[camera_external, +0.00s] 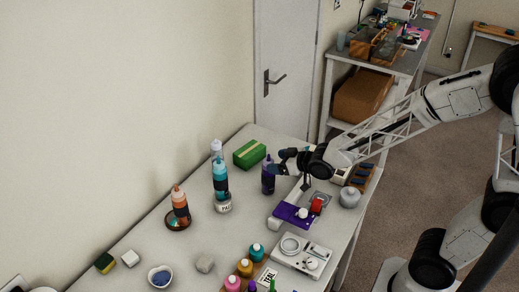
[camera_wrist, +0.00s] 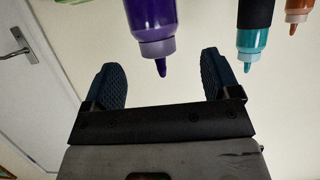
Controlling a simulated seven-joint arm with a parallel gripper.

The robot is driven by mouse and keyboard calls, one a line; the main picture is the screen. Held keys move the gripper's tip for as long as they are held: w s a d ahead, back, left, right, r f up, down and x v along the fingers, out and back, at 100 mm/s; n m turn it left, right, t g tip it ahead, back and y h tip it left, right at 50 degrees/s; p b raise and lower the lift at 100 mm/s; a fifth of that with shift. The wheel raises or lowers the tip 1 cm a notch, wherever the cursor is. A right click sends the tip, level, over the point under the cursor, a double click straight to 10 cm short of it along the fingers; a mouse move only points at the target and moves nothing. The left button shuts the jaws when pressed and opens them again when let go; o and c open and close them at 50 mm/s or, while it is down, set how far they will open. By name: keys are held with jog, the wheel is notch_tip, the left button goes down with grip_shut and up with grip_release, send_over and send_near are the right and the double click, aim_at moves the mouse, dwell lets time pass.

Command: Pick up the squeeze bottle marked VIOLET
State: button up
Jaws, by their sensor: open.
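The violet squeeze bottle (camera_external: 267,181) stands upright on the white table, with a dark purple body. In the wrist view the same bottle (camera_wrist: 150,18) appears upside down, its lighter collar and nozzle pointing down the picture. No lettering is readable on it. My gripper (camera_external: 279,168) is right beside the bottle's upper part in the external view. In the wrist view my gripper (camera_wrist: 160,72) is open, with one dark ridged finger on each side of the nozzle. The nozzle lies between the fingers in the picture; I see no contact. The bottle's lower body is outside the wrist view.
A teal bottle (camera_external: 220,181) and an orange bottle (camera_external: 180,203) stand left of the violet one. A green box (camera_external: 249,153) lies behind it. A purple item (camera_external: 290,214) and a scale-like tray (camera_external: 302,255) are in front. Several small bottles stand at the front edge.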

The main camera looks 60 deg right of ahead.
aim_at(270, 161)
jog(key=shift+x, duration=2.25)
jog(key=shift+s, duration=0.1)
jog(key=shift+c, duration=0.4)
jog(key=c, duration=1.3)
jog(key=shift+r, duration=5)
